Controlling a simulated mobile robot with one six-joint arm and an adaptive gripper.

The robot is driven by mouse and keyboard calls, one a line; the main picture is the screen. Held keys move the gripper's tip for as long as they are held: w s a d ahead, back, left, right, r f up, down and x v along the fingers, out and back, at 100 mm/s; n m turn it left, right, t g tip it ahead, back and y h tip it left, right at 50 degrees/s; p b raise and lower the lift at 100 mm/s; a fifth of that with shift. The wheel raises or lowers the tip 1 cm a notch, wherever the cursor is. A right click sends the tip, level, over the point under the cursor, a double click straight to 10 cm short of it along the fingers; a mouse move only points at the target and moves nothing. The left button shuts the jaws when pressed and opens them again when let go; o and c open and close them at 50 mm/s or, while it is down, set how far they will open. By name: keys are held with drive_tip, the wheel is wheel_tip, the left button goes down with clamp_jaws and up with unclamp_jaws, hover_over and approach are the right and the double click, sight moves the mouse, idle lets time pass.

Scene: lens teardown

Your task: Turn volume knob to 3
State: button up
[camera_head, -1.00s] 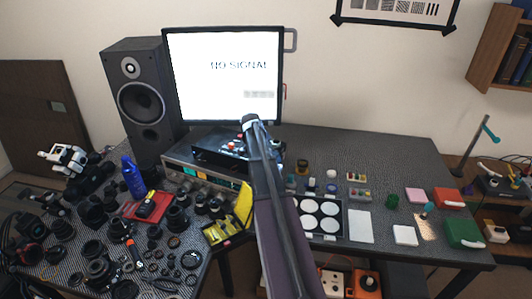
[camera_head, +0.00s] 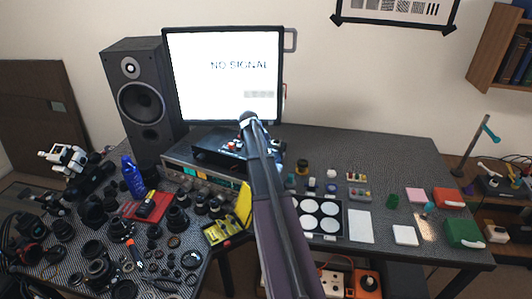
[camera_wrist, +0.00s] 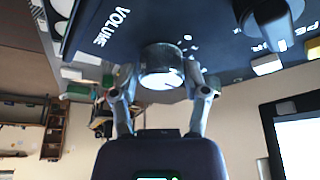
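In the wrist view, the volume knob (camera_wrist: 162,68) is a short round metal knob with a bright face. It sits on a dark panel (camera_wrist: 105,52) with the white word VOLUME beside it, seen turned over. Small white marks lie around the knob, too small to read. My gripper (camera_wrist: 162,72) has one finger on each side of the knob, with the fingertips against its rim. Which mark the knob points to cannot be told. In the head view, my arm hides the gripper and the knob; the stereo unit (camera_head: 207,181) shows below the monitor.
A larger dark knob (camera_wrist: 268,22) sits on the same panel near the fingers. In the head view, a monitor (camera_head: 224,80) reading NO SIGNAL and a black speaker (camera_head: 146,95) stand behind. Several lens parts crowd the left of the table.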

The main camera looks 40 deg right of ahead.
drive_tip(key=shift+o, duration=1)
drive_tip(key=shift+n, duration=0.5)
